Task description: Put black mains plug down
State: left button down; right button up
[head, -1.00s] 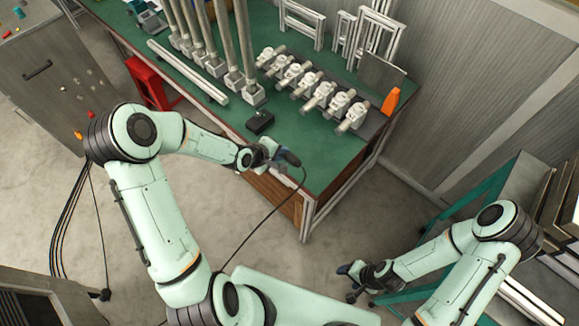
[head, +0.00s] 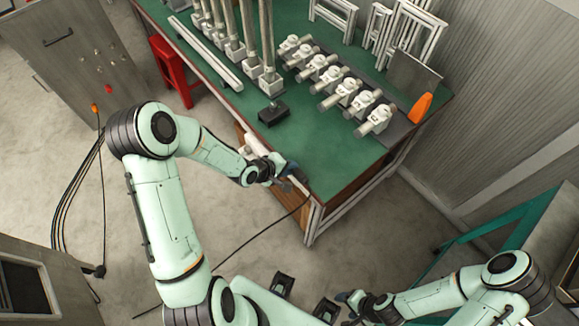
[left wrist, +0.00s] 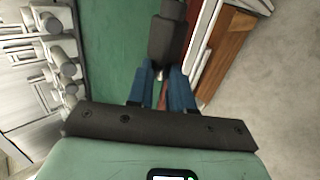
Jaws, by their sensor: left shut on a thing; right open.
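My left gripper (head: 290,172), with blue fingers, is over the near edge of the green table (head: 330,165), close to its front corner. It is shut on the black mains plug (left wrist: 167,38), which shows past the fingertips in the left wrist view. A metallic bit of the plug shows between the blue fingers (left wrist: 165,85). In the head view the plug is small and partly hidden; a thin black cable (head: 262,230) runs from there down to the floor. I cannot tell whether the plug touches the table. My right gripper (head: 352,303) is open, low at the bottom, away from the table.
A black box (head: 272,112) lies on the table beyond the left gripper. Two black holders (head: 283,285) show at the bottom. Green tabletop near the front corner is clear.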

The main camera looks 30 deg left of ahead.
pick_arm(q)
jog(key=shift+f, duration=0.2)
jog(key=c, duration=1)
grip_release()
jog(key=shift+r, duration=0.1)
pick_arm(e)
jog(key=shift+f, duration=0.1)
pick_arm(q)
jog(key=shift+r, duration=0.1)
jog(key=p+v, duration=0.4)
jog(key=v, duration=0.8)
jog(key=shift+p, duration=0.3)
pick_arm(e)
jog(key=w+r, duration=0.4)
jog(key=r, duration=0.2)
